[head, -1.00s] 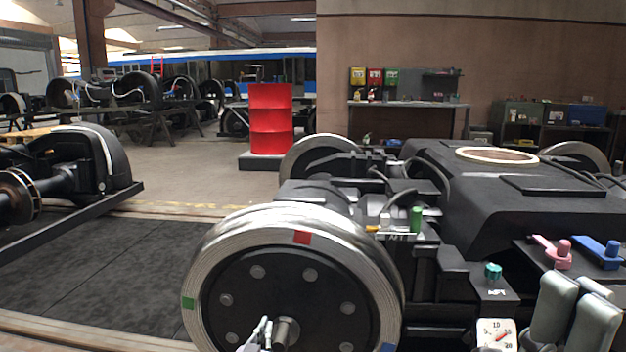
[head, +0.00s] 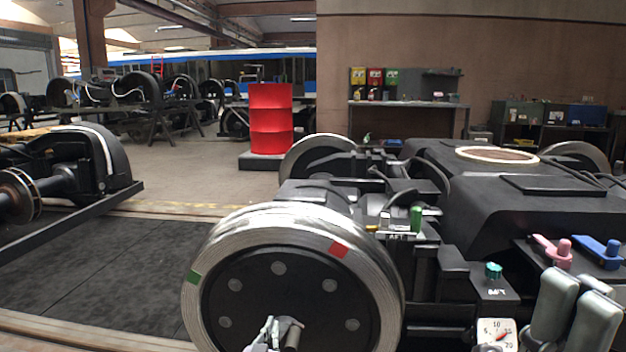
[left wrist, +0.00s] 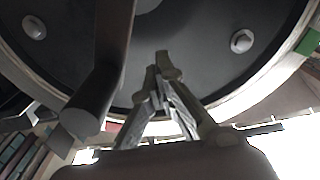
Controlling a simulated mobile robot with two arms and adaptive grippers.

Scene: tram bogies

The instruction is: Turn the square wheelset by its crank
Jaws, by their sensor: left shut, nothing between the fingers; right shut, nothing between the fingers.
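The near wheel (head: 222,248) of the wheelset has a bright steel rim and a dark bolted disc. A red mark (head: 339,249) is at its upper right and a green mark (head: 193,277) at its left. The crank handle (head: 292,338) sticks out low on the disc; in the left wrist view it is a dark rod (left wrist: 95,105). My left gripper (head: 268,327) is beside the handle, shut and empty, its fingertips (left wrist: 163,72) facing the disc. I cannot tell whether it touches the handle. My right gripper (head: 578,285) is shut, at the lower right.
A bogie frame (head: 460,195) fills the right, with a green knob (head: 416,218), pink lever (head: 560,252), blue lever (head: 602,252) and dial (head: 497,335). A red drum (head: 270,118) stands behind. Dark floor (head: 110,275) left of the wheel is clear.

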